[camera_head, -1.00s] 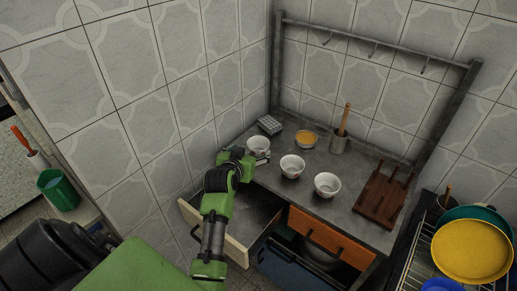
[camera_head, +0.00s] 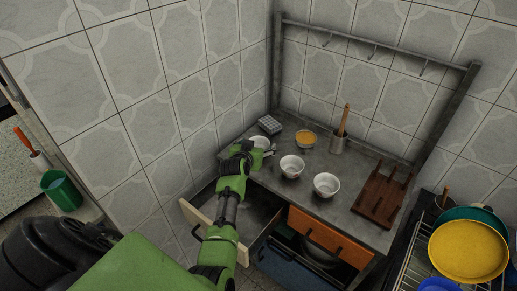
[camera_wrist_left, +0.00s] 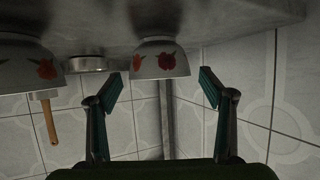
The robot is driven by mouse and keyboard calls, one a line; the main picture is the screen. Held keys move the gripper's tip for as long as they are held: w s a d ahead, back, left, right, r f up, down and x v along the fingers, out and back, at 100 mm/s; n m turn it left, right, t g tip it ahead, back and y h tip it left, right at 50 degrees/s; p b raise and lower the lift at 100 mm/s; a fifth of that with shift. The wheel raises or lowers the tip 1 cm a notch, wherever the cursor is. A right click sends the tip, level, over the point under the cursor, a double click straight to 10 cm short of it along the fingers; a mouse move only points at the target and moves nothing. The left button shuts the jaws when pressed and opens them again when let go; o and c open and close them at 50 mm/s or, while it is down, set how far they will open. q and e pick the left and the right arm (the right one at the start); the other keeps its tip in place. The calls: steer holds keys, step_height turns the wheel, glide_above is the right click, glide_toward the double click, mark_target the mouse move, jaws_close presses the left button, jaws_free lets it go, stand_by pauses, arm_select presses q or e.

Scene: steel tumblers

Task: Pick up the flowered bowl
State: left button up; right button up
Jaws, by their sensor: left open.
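The flowered bowl (camera_head: 262,140) is white and stands at the left back of the grey counter, partly hidden behind my left gripper (camera_head: 268,150). In the left wrist view, which is upside down, this bowl (camera_wrist_left: 160,62) shows red and orange flowers. It appears ahead of and between the spread fingers of my open, empty left gripper (camera_wrist_left: 162,88). No contact shows. A second flowered bowl (camera_wrist_left: 28,66) is at the left edge of that view. Two more white bowls stand on the counter in the head view, one in the middle (camera_head: 291,167) and one further right (camera_head: 326,185).
Behind are a bowl with orange contents (camera_head: 305,138), a grey block-like holder (camera_head: 269,124) and a steel tumbler (camera_head: 337,144) with a wooden utensil. A wooden rack (camera_head: 381,198) is at right. An open drawer (camera_head: 205,218) lies below my arm; tiled walls close the corner.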

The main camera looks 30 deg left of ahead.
arm_select(q)
steer(key=c, duration=1.2)
steer(key=shift+o, duration=0.2)
steer(key=shift+r, duration=0.1)
